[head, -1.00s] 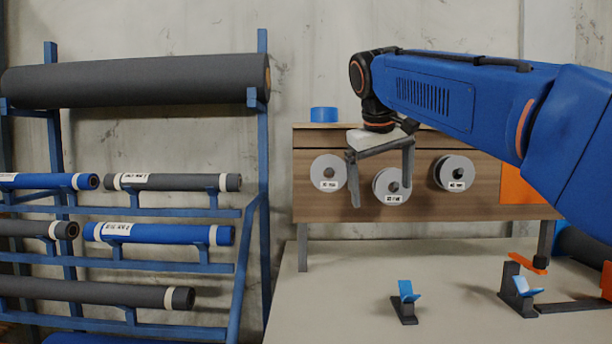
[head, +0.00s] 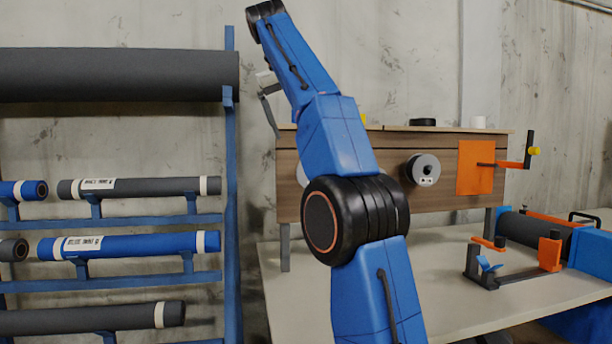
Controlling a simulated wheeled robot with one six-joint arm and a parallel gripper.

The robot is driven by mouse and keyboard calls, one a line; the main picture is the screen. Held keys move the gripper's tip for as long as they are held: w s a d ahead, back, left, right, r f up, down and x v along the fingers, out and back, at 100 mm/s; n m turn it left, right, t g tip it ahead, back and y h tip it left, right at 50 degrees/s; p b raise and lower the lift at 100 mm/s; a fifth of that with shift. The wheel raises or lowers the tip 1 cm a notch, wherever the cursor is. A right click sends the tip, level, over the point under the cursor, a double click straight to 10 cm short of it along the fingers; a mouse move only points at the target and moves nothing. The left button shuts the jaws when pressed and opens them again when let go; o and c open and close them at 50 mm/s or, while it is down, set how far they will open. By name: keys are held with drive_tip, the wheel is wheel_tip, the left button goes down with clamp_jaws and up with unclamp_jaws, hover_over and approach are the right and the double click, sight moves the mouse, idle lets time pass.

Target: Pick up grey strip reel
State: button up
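A grey reel (head: 423,170) with a small white label hangs on the front of the wooden board (head: 451,150), right of my arm. Another reel (head: 302,174) shows only as a sliver at the arm's left edge. My arm hides the middle of the board and any reel there. My gripper (head: 268,98) is raised at the upper left, near the board's top left corner, mostly behind my arm. One dark finger shows; I cannot tell whether it is open or holds anything.
A blue rack (head: 230,200) with rolled fabric stands left. An orange panel (head: 475,167) hangs on the board, with an orange arm (head: 510,164) jutting right. The bench (head: 445,262) carries a clamp-like fixture (head: 490,270) at right.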

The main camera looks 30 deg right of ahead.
drive_tip(key=x, duration=1.7)
drive_tip(key=shift+f, duration=0.1)
drive_tip(key=c, duration=1.3)
